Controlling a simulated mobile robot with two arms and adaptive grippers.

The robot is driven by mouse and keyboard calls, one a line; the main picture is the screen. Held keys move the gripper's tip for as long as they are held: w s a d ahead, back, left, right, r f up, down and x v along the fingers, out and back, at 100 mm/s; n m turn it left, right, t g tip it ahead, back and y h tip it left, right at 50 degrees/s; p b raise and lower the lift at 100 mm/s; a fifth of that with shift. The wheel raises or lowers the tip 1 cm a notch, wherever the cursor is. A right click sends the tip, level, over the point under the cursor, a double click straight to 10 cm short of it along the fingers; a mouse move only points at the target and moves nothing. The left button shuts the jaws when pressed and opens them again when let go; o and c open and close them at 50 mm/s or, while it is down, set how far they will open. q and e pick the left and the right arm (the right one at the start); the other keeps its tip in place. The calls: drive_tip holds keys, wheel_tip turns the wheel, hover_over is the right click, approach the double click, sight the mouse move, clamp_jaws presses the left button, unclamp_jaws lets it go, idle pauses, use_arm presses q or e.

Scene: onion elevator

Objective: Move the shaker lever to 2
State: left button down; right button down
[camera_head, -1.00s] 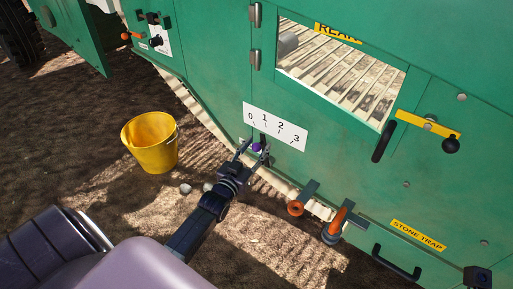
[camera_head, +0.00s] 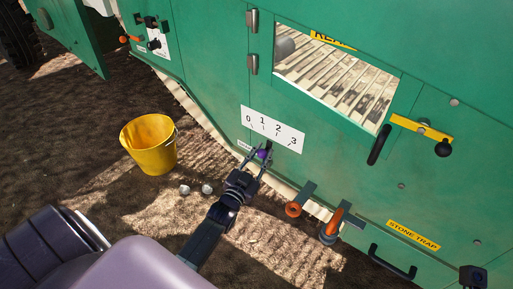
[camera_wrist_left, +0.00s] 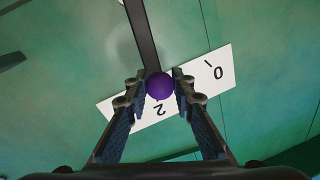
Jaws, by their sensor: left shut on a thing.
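The shaker lever ends in a purple knob (camera_head: 264,153) just below the white scale plate (camera_head: 272,128) marked 0 to 3 on the green machine. In the left wrist view the plate (camera_wrist_left: 221,95) is upside down, and the dark lever bar (camera_wrist_left: 142,35) runs up from the knob (camera_wrist_left: 159,86). The knob covers part of the plate near the 2, with the 0 off to the right. The exact mark the lever points at is hidden. My left gripper (camera_head: 260,159) is shut on the knob, with a finger on each side. My right gripper is not in view.
A yellow bucket (camera_head: 148,145) stands on the soil at the left, with pale onions (camera_head: 196,189) nearby. Orange-ended fittings (camera_head: 330,232) stick out low right of my gripper. Black handles (camera_head: 378,146) and a yellow latch (camera_head: 421,127) are farther right.

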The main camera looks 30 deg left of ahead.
use_arm(q)
drive_tip(key=shift+d+f+m, duration=0.1)
drive_tip(key=shift+d+m, duration=0.2)
drive_tip(key=c, duration=1.6)
unclamp_jaws()
drive_tip(key=shift+s, duration=0.1)
drive_tip(key=s, duration=0.8)
drive_tip(key=s+d, duration=0.1)
drive_tip(key=s, duration=0.3)
drive_tip(key=shift+d+f, duration=0.1)
drive_tip(key=shift+f, duration=0.3)
drive_tip(key=shift+w+r, duration=0.1)
